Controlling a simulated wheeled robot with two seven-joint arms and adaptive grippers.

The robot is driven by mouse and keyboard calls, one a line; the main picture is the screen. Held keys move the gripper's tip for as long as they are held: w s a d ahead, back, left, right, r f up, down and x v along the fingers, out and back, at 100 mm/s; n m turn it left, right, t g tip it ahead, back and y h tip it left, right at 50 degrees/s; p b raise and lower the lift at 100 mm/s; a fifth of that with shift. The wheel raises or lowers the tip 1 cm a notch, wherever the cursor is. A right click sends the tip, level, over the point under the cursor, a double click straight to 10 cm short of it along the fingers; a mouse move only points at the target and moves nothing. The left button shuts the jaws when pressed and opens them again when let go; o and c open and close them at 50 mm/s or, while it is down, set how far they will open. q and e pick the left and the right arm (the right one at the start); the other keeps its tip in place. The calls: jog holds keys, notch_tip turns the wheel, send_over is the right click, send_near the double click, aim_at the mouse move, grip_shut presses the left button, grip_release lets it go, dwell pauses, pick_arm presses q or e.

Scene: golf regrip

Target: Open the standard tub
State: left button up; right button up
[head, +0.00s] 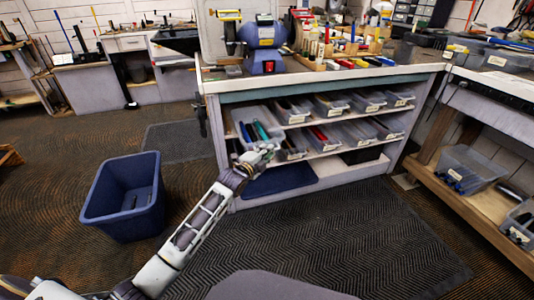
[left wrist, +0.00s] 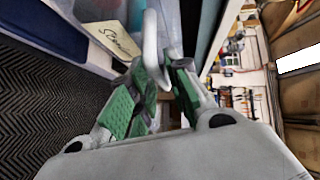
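The standard tub is a clear tub (head: 252,117) holding teal and dark long items, at the left end of the upper shelf under the workbench. In the left wrist view its white label (left wrist: 112,40) shows handwriting that seems to begin "Stan". A pale loop handle (left wrist: 150,38) stands out beside the label. My left gripper (head: 268,149) is at the tub's front. In the left wrist view its green-padded fingers (left wrist: 166,72) are nearly together with the handle's lower bend between their tips, so they appear shut on it. My right gripper is out of view.
Several similar labelled tubs (head: 329,104) fill the shelves to the right. The workbench top (head: 360,68) carries a blue grinder (head: 264,50) and tools. A blue bin (head: 124,196) stands on the floor at left. The dark mat (head: 345,240) before the bench is clear.

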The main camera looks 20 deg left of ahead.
pick_arm(q)
jog(key=shift+w+d, duration=0.15)
jog(key=shift+w, duration=0.3)
jog(key=shift+c, duration=0.3)
grip_shut()
